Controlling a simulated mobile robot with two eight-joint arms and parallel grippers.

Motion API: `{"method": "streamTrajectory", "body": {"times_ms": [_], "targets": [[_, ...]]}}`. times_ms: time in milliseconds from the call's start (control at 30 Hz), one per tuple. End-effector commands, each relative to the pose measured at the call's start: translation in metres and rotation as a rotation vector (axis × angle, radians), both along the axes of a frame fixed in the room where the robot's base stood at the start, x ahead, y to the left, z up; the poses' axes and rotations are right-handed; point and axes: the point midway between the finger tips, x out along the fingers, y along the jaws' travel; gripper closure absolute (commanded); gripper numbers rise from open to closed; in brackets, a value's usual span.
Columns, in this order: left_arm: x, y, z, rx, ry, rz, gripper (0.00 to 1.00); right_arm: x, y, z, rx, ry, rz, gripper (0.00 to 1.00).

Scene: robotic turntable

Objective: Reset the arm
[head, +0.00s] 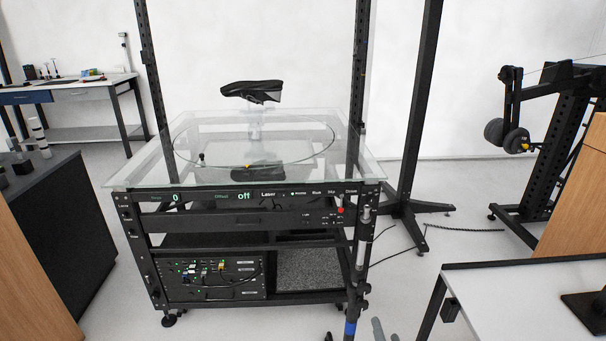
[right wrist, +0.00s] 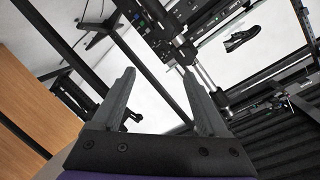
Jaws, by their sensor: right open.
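My right gripper (head: 384,331) shows only as grey fingertips at the bottom edge of the head view, low in front of the turntable cart. In the right wrist view, its two grey fingers (right wrist: 159,72) stand wide apart with nothing between them. My left gripper is in neither view. The glass-topped turntable cart (head: 345,158) stands in the middle of the head view. A black shoe (head: 251,91) sits raised above its glass on a clear support. The shoe also shows at the upper right of the right wrist view (right wrist: 243,38), apart from the fingers.
A white-topped table (head: 510,280) stands at the lower right, beside a wooden panel (head: 576,205). A dark cabinet (head: 65,225) is at the left. A black post (head: 414,120) stands behind the cart, with cables on the floor. Pale floor (head: 405,275) lies open right of the cart.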

Motion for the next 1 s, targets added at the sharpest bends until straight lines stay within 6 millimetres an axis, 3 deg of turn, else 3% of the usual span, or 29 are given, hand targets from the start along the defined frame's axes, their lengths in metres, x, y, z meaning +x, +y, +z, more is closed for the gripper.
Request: {"method": "streamTrajectory", "body": {"times_ms": [233, 400, 633, 1000], "targets": [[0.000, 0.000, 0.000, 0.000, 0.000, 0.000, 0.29, -0.086, -0.008, -0.035, -0.350, 0.488, 0.071, 0.23], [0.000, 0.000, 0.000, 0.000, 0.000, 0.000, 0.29, -0.150, 0.004, -0.054, -0.496, 0.735, 0.257, 0.23], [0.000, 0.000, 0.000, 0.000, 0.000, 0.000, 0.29, -0.232, 0.026, -0.068, -0.613, 0.949, 0.567, 0.23], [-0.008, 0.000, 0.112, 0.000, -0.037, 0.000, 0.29, -0.237, 0.026, 0.044, -0.625, 0.915, 0.554, 0.23]]}}
